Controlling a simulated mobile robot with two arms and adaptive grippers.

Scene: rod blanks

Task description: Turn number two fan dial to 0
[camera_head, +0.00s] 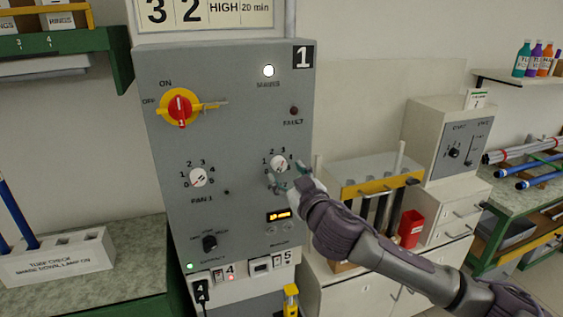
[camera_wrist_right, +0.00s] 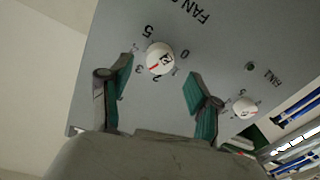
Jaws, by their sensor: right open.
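The number two fan dial is a white round knob with a red mark (camera_head: 279,163), on the grey panel (camera_head: 235,110) right of the FAN 1 dial (camera_head: 198,178). In the right wrist view the fan 2 dial (camera_wrist_right: 160,58) appears upside down, with digits around it; its red mark points to the lower left, roughly towards 2 or 3. My right gripper (camera_head: 283,182) is open, just below and in front of this dial. In the wrist view its two green-padded fingers (camera_wrist_right: 160,72) are spread either side of the dial, with no contact visible. My left gripper is not in view.
A red-and-yellow main switch (camera_head: 179,107), a dark selector knob (camera_head: 210,242) and an orange display (camera_head: 278,216) are on the same panel. A clear-walled rack with a yellow bar (camera_head: 375,186) and a red cup (camera_head: 411,228) stand right, near my right arm.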

